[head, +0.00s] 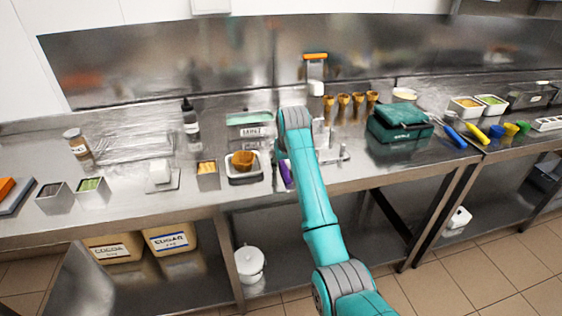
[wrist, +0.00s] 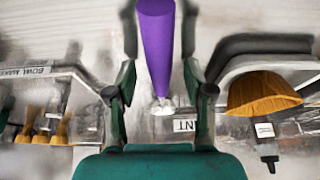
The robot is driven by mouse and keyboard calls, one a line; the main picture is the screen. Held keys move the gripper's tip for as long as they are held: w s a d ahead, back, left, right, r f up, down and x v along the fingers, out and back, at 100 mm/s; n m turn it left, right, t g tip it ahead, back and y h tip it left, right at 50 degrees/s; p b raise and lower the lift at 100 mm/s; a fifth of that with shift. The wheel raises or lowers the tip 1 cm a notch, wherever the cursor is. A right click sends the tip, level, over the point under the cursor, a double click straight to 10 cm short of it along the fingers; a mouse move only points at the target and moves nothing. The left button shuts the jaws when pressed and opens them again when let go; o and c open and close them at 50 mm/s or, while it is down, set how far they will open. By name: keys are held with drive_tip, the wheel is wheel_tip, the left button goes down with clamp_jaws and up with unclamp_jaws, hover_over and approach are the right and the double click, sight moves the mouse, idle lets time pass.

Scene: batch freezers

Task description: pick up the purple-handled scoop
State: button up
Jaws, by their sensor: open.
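The purple-handled scoop (wrist: 157,50) shows in the wrist view as a purple handle, wide at the top and narrowing to a pale metal end. My gripper (wrist: 159,28) is open, with one finger on each side of the handle. Gaps show between the handle and both fingers. Whether the handle is fully at fingertip depth is hard to tell. In the head view only part of the purple handle (head: 286,174) shows, near the counter's front edge and left of my arm. My arm hides most of the gripper and the rest of the scoop there.
A white-rimmed tub (head: 244,178) with a brown cone-like bowl stands just left of the scoop. Upright cones (head: 357,100) stand behind to the right, beside a green box (head: 400,125).

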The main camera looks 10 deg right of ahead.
drive_tip(key=shift+f, duration=0.15)
drive_tip(key=shift+c, duration=0.2)
clamp_jaws()
